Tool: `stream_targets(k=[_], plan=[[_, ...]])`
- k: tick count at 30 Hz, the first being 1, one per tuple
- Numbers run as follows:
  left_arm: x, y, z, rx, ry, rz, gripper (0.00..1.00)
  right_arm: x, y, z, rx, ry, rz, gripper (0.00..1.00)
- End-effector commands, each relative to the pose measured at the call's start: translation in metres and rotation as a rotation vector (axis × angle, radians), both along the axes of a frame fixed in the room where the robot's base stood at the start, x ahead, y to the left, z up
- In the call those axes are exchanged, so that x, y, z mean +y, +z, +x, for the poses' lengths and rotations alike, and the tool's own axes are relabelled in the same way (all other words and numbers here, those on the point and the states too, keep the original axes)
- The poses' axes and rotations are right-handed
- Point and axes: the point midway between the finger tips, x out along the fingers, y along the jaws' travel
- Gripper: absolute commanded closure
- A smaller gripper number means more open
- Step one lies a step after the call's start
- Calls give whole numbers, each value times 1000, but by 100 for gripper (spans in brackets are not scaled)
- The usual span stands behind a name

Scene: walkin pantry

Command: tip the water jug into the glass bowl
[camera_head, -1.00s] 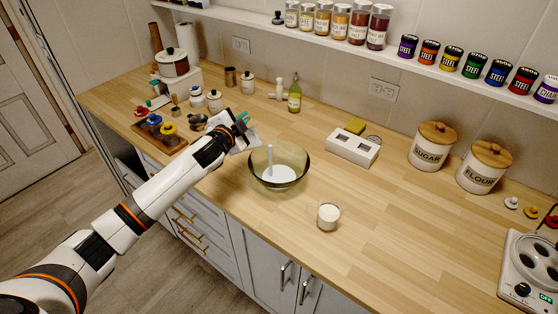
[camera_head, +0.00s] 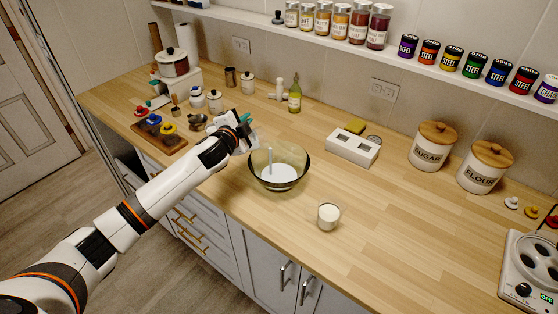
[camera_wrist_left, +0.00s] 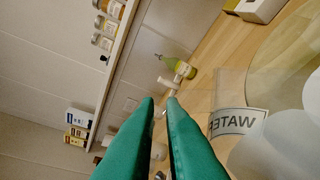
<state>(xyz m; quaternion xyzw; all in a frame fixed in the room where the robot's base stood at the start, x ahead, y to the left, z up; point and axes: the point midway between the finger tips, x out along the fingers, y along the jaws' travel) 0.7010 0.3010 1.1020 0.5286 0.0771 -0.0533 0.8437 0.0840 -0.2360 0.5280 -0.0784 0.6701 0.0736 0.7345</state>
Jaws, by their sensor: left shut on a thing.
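The glass bowl (camera_head: 292,180) stands mid-counter with white contents and a pale upright rod in it. My left gripper (camera_head: 243,121), with teal fingers, is just left of and behind the bowl. It is shut on the clear water jug, whose body is hard to make out in the head view. In the left wrist view, the see-through water jug (camera_wrist_left: 237,122) with its WATER label is beside the teal fingers (camera_wrist_left: 162,100), tilted in that picture. The bowl's curved wall (camera_wrist_left: 268,58) is at the right there. The grip on the jug is not clearly visible. My right gripper is not in view.
A small glass of white stuff (camera_head: 328,216) stands right of the bowl near the front edge. A green bottle (camera_head: 294,96) stands at the back. Bare counter lies right of the small glass.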

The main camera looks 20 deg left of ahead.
Motion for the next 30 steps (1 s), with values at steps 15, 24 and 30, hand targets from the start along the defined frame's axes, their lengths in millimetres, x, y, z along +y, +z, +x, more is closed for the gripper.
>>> stream_targets(k=[15, 24, 30], plan=[[-5, -1, 1, 4, 0, 62, 100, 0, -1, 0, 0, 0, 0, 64], [-8, -2, 1, 6, -2, 97, 100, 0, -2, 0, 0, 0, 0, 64], [-10, -3, 1, 9, -1, 123, 100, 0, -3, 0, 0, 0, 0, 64]])
